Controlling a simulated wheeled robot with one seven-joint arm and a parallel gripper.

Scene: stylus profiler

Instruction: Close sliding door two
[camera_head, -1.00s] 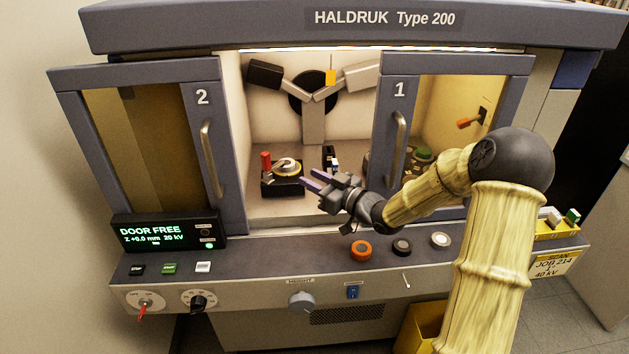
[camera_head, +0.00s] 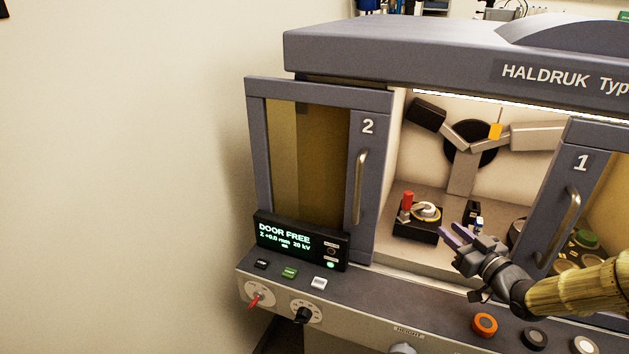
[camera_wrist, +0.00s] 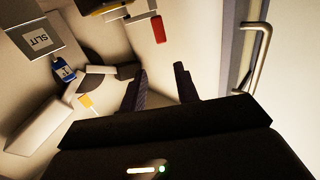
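Sliding door two (camera_head: 372,215) is the grey framed door with an amber window, marked 2, at the left of the machine. It stands slid to the left, leaving a wide opening between it and door one (camera_head: 562,165). Its upright metal handle (camera_head: 360,187) is on its right frame; a metal handle also shows at the right of the wrist view (camera_wrist: 258,55). My gripper (camera_head: 449,236) is in front of the opening, to the right of door two's handle and apart from it. Its fingers are spread with nothing between them, as the wrist view (camera_wrist: 160,82) also shows.
Inside the chamber stands a black stage (camera_head: 418,229) with a red-topped part. A display box (camera_head: 300,242) reading DOOR FREE stands before door two's lower part. Buttons and knobs line the front panel (camera_head: 380,300). Left of the machine is bare wall.

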